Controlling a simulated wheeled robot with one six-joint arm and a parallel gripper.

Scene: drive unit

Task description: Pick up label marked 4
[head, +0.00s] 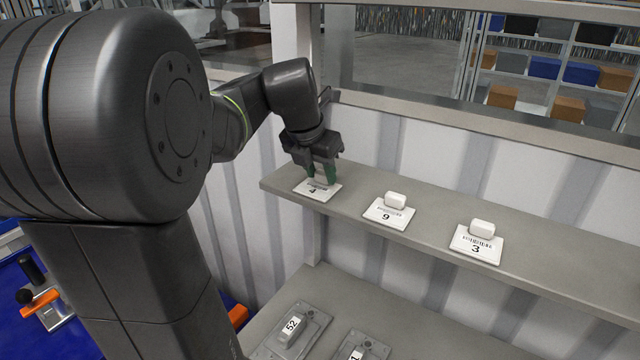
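The label marked 4 (316,191) lies flat on the left end of the grey upper shelf (350,207). It is a white card with a barcode. My gripper (321,174) is directly over it, pointing down, with its green fingertips at the far part of the card. The other labels carry white blocks, but any block on this one is hidden between or behind the fingers. I cannot tell whether the fingers are closed on anything.
The label marked 9 (378,212) and the label marked 3 (463,243) lie to the right on the same shelf, each with a white block. Grey plates marked 52 (287,336) and another number stand on the lower shelf (405,325). A corrugated wall (480,165) rises behind.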

